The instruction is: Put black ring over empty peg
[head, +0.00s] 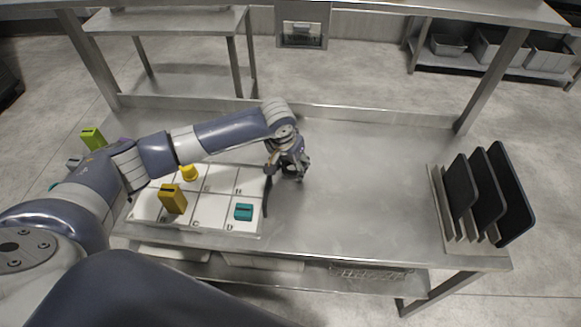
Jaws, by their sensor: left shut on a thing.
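My left gripper (285,176) is over the steel table, just past the right edge of a white board. It is shut on a thin, dark, curved thing (267,196), which hangs at the board's right edge and looks like the black ring seen nearly edge-on. Its full outline does not show, and I cannot tell if it touches the board. I cannot make out an empty peg for certain. My right gripper is not in view.
The white board (150,209) has lettered cells with a yellow round piece (188,173), a mustard block (173,199) and a teal block (243,212). A green block (92,138) is at left. Black panels (513,195) stand in a rack at right. The middle table (360,190) is clear.

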